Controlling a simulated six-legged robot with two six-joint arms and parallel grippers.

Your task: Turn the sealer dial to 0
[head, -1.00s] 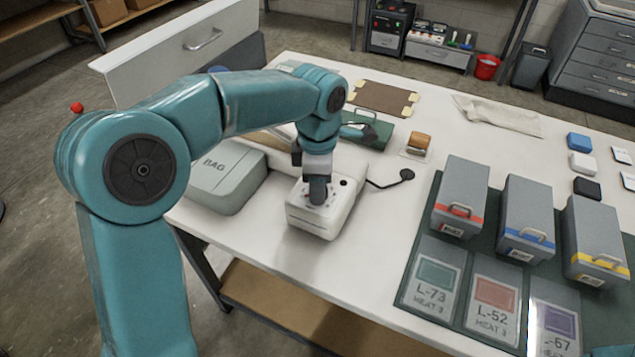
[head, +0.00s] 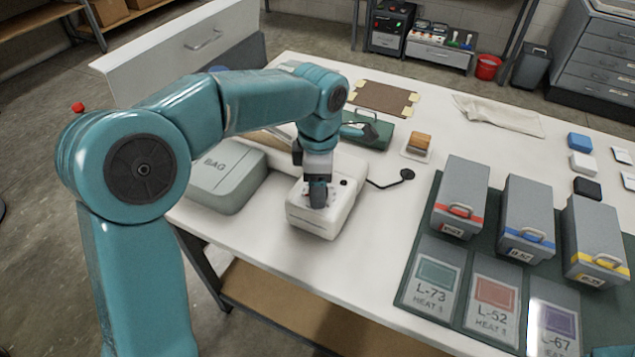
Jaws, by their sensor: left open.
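The sealer (head: 318,222) is a white box-shaped machine on the white table, left of the middle of the picture. My left gripper (head: 318,202) points down at the sealer's top face, right where the dial would be. The gripper hides the dial, so its setting cannot be read. Small red marks show on the top face beside the fingers. The left gripper is open; whether its fingers touch the dial cannot be told. My right gripper is not in view.
A grey-green BAG case (head: 228,185) stands left of the sealer. A black cord with a round end (head: 407,174) lies to its right. Grey boxes with coloured bands (head: 460,190) and labelled cards (head: 433,285) rest on a green mat at right. The table front is clear.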

